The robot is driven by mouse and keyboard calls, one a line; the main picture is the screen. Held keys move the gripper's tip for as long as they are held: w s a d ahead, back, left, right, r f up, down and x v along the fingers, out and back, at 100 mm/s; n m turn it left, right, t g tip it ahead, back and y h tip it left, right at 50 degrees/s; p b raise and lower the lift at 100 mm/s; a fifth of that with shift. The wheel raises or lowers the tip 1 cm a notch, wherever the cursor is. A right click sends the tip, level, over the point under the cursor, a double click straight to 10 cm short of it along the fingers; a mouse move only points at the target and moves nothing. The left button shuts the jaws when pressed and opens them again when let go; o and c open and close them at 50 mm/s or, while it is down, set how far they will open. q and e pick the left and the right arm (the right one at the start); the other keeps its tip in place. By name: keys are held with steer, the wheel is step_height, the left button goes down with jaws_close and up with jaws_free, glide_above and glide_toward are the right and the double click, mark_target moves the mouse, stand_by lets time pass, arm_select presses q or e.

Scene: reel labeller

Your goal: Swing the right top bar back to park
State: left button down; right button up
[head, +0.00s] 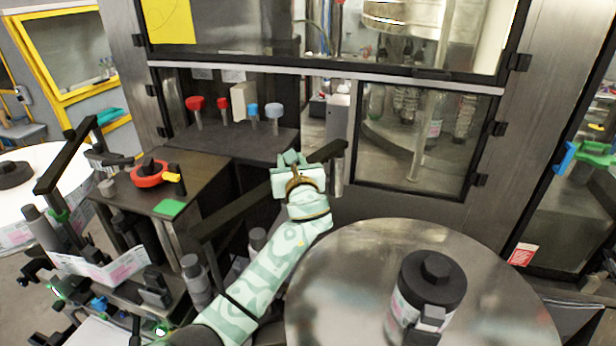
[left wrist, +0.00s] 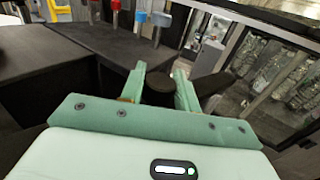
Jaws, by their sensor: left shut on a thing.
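The right top bar (head: 232,211) is a long dark bar that slopes up from the left to a free end near the cabinet's centre post in the head view. My left gripper (head: 292,164), mint green, is shut on this bar toward its right end. The left wrist view shows the bar's dark end (left wrist: 213,84) beside the two green fingers. Another dark top bar (head: 64,158) stands at the left, over the white reel disc. My right gripper is not in view.
A steel round table (head: 350,270) with a black-capped reel holder (head: 432,278) fills the lower right. A dark shelf (head: 240,143) with red and blue knobs lies behind the bar. A red ring handle (head: 147,180) sits on the left cabinet top. Glass doors stand behind.

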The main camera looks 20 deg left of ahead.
arm_select(q)
steer(key=shift+n+g+y, duration=0.3)
steer(key=shift+n+y, duration=0.1)
steer(key=shift+y, duration=0.1)
steer(key=shift+w+a, duration=0.25)
steer(key=shift+a, duration=0.55)
steer(key=shift+w+a, duration=0.3)
steer(key=shift+a, duration=0.5)
steer(key=shift+w+a, duration=0.25)
steer(key=shift+a, duration=0.55)
steer(key=c, duration=1.1)
jaws_free()
steer(key=shift+o, duration=0.3)
steer(key=shift+a, duration=0.15)
steer(key=shift+s, duration=0.1)
steer(key=b+v, duration=0.1)
steer(key=v, duration=1.5)
